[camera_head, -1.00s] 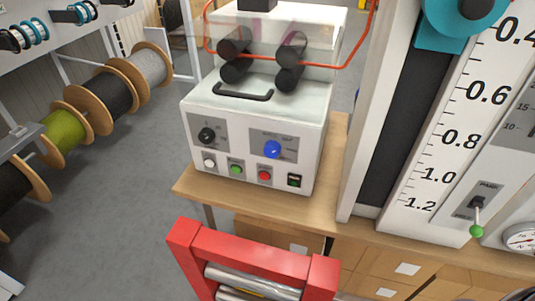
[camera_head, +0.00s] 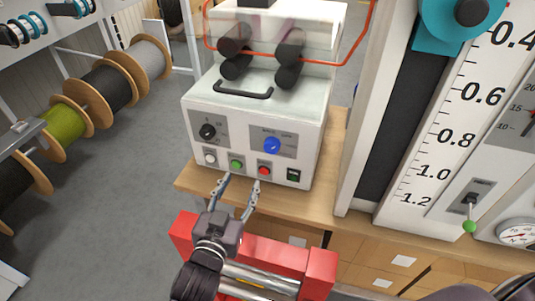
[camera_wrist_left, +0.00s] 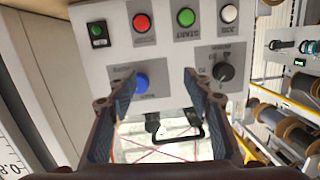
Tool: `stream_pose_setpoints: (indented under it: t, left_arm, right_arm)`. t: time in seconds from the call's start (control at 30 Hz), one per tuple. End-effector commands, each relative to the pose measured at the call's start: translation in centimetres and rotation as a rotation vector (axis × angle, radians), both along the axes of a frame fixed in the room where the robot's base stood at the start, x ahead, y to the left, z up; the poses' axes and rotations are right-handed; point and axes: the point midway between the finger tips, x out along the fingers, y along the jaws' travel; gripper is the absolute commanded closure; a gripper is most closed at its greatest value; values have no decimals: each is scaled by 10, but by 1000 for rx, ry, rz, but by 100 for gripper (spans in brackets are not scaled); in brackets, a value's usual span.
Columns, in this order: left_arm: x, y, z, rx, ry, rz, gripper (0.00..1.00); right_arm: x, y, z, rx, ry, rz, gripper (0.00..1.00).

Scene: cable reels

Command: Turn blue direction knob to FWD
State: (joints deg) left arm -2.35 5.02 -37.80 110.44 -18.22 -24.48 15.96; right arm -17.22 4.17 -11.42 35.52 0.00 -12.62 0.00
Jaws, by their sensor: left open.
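The blue direction knob (camera_head: 272,145) is on the right label plate of the white control box (camera_head: 305,125). In the left wrist view the blue knob (camera_wrist_left: 141,82) shows upside down, close to one fingertip. Its exact pointer setting is too small to read. My left gripper (camera_head: 239,182) is open and empty, in front of and below the box's button row. In the left wrist view the open fingers (camera_wrist_left: 160,76) frame the panel, with the knob towards the left finger. My right gripper is not in view.
A black knob (camera_head: 207,131) sits left of the blue one. Below are white, green (camera_head: 236,164) and red (camera_head: 264,170) buttons and a dark switch (camera_head: 293,176). A red roller frame (camera_head: 320,270) stands in front. A tall scale column (camera_head: 430,180) stands at the right.

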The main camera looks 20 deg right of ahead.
Motion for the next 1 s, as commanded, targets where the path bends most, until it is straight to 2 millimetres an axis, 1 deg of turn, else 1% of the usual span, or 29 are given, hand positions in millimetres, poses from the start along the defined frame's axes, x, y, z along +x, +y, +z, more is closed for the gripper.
stream_pose_setpoints:
  t: [0.03,0.1,0.2,0.27,0.37,0.5,0.7,0.83,1.0]
  left_arm:
    - [0,-17,11,-13,-48,-39,54]
    - [-2,-32,20,-26,-95,-78,54]
    - [-3,-44,27,-38,-126,-106,54]
    - [-1,-48,30,-41,-134,-112,54]
    - [8,-54,30,-41,-133,-110,54]
    - [26,-66,31,-40,-133,-109,54]
    - [47,-82,29,-40,-131,-109,54]
    - [55,-88,29,-39,-132,-109,54]
    - [59,-90,28,-40,-130,-109,54]
  right_arm:
    - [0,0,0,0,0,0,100]
    - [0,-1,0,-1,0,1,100]
    - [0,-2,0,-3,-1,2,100]
    - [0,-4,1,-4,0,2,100]
    - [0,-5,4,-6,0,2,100]
    - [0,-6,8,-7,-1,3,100]
    - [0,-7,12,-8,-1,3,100]
    - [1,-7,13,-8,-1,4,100]
    - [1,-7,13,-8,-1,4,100]
